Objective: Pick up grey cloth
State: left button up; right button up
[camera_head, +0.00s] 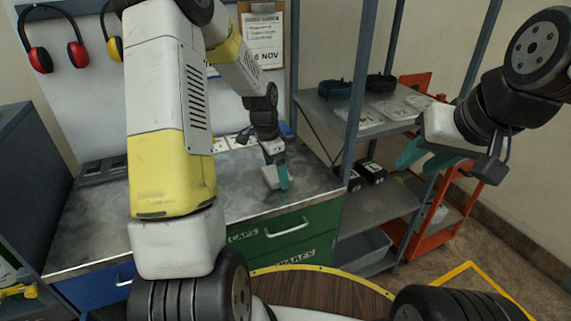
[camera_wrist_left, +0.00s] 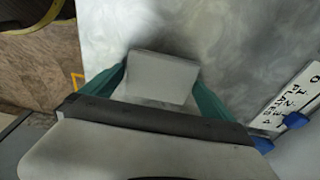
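The grey cloth (camera_wrist_left: 161,78) is a small, flat-looking, light grey block between the two teal fingers of my left gripper (camera_wrist_left: 162,82) in the left wrist view. The fingers are spread to either side of it, close to its edges; I cannot tell if they touch it. In the head view my left gripper (camera_head: 277,179) points down at the metal worktop, with the cloth (camera_head: 269,177) beside the near teal finger, low over or on the surface. My right gripper (camera_head: 425,157) is raised at the right, with its teal fingers apart and nothing between them.
The metal worktop (camera_head: 95,220) sits on green and blue drawers. A label plate with blue clips (camera_wrist_left: 290,100) lies near the gripper. A shelf rack (camera_head: 375,205) stands right of the bench, with an orange trolley (camera_head: 455,205) beyond. The worktop's near-left area is clear.

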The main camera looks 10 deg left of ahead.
aim_at(276, 174)
pick_arm(q)
jog(key=c, duration=0.9)
jog(key=shift+c, duration=0.2)
jog(key=shift+r, duration=0.1)
jog(key=shift+r, duration=0.45)
jog(key=r, duration=0.1)
jog(key=s+r, duration=0.1)
jog(key=shift+a+r, duration=0.15)
jog(key=shift+r, duration=0.15)
jog(key=s+a, duration=0.1)
jog(key=s, duration=0.4)
jog(key=s+r, duration=0.1)
jog(key=s, duration=0.4)
jog(key=s+a, duration=0.1)
jog(key=s, duration=0.3)
jog(key=shift+s+a+r, duration=0.15)
jog(key=shift+s+a, duration=0.2)
jog(key=shift+s, duration=0.05)
